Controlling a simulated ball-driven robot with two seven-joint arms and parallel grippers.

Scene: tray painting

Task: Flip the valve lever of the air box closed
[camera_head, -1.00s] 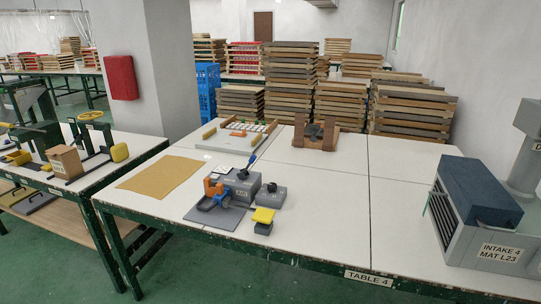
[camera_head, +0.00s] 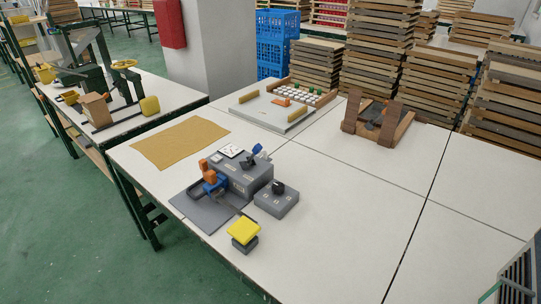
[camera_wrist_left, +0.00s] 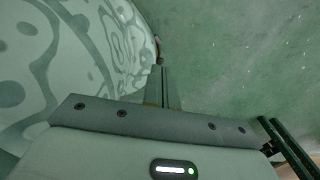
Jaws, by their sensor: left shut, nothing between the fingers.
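The grey air box (camera_head: 240,181) stands on the white table near its front edge in the head view. Its valve lever (camera_head: 257,150), with a blue end, sticks up at the back of the box top. Its exact angle is hard to tell at this size. Neither gripper shows in the head view. In the left wrist view my left gripper (camera_wrist_left: 162,75) is shut and empty, with the green floor beyond it, away from the box. My right gripper is not in view.
On the grey plate (camera_head: 190,207) beside the box sits an orange and blue fixture (camera_head: 212,180). A small grey block with a black knob (camera_head: 277,199) and a yellow-topped pedestal (camera_head: 243,231) stand close by. A tan mat (camera_head: 180,142) lies behind left. The table's right middle is clear.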

